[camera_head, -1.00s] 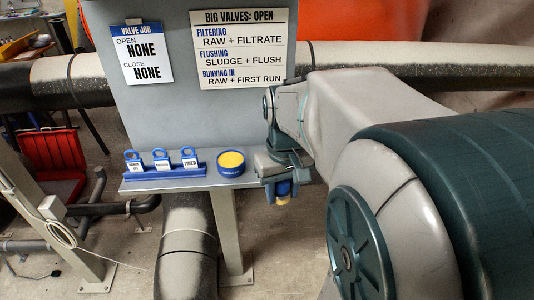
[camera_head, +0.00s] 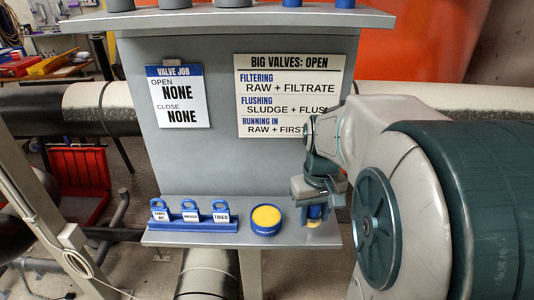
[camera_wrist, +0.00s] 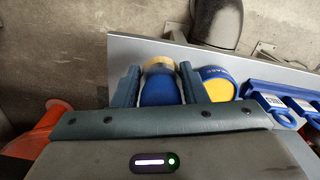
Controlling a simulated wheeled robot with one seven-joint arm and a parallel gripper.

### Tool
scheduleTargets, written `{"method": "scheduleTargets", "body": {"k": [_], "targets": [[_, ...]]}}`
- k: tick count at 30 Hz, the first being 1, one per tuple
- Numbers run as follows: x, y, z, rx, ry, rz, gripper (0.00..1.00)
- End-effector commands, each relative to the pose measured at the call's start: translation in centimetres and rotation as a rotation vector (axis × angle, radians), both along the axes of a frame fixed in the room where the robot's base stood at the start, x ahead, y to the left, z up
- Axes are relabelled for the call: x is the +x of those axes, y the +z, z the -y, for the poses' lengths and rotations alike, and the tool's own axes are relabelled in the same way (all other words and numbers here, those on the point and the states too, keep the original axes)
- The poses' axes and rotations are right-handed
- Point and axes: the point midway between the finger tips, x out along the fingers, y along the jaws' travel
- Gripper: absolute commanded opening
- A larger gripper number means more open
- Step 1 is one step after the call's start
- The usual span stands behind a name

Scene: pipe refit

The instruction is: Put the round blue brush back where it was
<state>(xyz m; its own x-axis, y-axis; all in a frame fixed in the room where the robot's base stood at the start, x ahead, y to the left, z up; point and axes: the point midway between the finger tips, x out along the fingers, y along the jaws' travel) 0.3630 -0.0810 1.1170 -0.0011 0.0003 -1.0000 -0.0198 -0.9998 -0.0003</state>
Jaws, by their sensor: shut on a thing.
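My gripper (camera_head: 315,214) is shut on the round blue brush (camera_head: 315,213), which has a blue body and a pale tan tip pointing down. In the wrist view the brush (camera_wrist: 160,90) sits between the two fingers of my gripper (camera_wrist: 158,74). In the head view it is over the right part of the lower grey shelf (camera_head: 285,238), to the right of a round blue tin (camera_head: 266,218) with a yellow top. I cannot tell whether the tip touches the shelf.
A blue rack (camera_head: 192,225) with several labelled tags stands left of the tin. Above are a valve job sign (camera_head: 180,97) and a big valves sign (camera_head: 289,95). An upper shelf (camera_head: 240,20) holds several grey and blue round things, cut off by the frame's top.

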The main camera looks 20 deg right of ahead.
Motion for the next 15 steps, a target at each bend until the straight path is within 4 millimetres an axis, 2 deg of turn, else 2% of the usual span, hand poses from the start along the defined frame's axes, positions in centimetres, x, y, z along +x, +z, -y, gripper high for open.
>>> {"method": "scheduleTargets", "body": {"k": [9, 15], "targets": [[3.8, -2.8, 3.0, 0.002, 0.001, -0.002, 0.21], [4.8, -3.7, 3.8, 0.0, 0.001, -0.001, 0.21]]}}
